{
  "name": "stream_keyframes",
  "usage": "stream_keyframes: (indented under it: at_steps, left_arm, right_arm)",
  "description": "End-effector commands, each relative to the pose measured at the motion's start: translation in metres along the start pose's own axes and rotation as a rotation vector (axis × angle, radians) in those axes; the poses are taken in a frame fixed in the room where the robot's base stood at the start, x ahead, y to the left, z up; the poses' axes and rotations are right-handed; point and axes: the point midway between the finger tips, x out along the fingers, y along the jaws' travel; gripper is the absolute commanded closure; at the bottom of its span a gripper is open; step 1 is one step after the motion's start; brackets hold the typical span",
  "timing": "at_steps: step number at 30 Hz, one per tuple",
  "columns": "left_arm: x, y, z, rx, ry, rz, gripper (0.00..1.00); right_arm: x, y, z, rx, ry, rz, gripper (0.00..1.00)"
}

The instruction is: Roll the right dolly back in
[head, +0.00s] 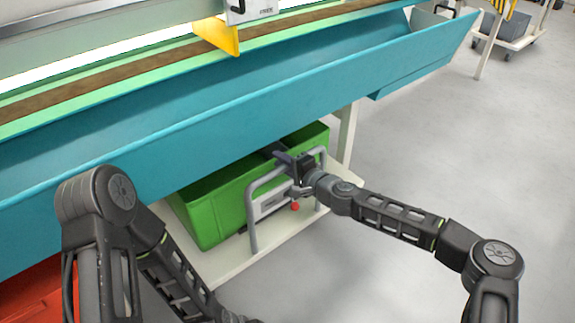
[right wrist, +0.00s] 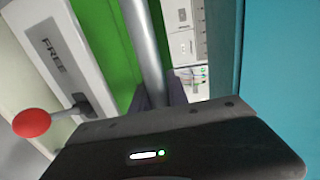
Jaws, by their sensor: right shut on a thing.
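The right dolly is a cream platform (head: 222,268) on the floor, partly under the teal bench trough. It carries a green crate (head: 206,215) and a grey tubular handle (head: 252,222) at its front. My right gripper (head: 290,163) is shut on the handle's upper bar; the wrist view shows the bar (right wrist: 146,50) running between my dark fingers (right wrist: 158,97). A red knob (head: 295,206) sits below the gripper; in the wrist view the red knob (right wrist: 31,123) stands beside a plate (right wrist: 62,52) reading "FREE". My left arm shows, but its gripper is out of view.
The teal trough (head: 250,118) hangs low over the crate. A cream bench leg (head: 347,135) stands just behind the dolly's right side. A red crate (head: 30,292) is at lower left. The grey floor (head: 440,150) to the right is clear.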

Motion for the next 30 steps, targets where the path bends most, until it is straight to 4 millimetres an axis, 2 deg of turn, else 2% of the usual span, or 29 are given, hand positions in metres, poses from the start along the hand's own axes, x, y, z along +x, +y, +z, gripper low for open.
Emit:
stream_keyframes:
  at_steps: [9,10,17,26,30]
  left_arm:
    - [0.0,0.0,0.0,0.0,0.0,0.0,0.29]
    - [0.0,0.0,0.0,0.0,0.0,0.0,0.29]
    - [0.0,0.0,0.0,0.0,0.0,0.0,0.29]
    - [-0.001,0.0,0.0,0.0,-0.001,0.0,0.29]
    - [-0.005,0.002,0.001,0.001,-0.001,0.0,0.29]
  right_arm:
    - [0.002,-0.002,0.0,0.0,0.001,-0.003,1.0]
    - [0.002,-0.002,0.0,0.0,0.001,-0.003,0.78]
    - [0.001,-0.002,0.0,0.0,0.002,-0.003,0.59]
    - [-0.001,-0.002,-0.001,0.0,0.002,-0.002,0.59]
    - [-0.012,-0.003,-0.002,0.0,0.003,-0.002,0.59]
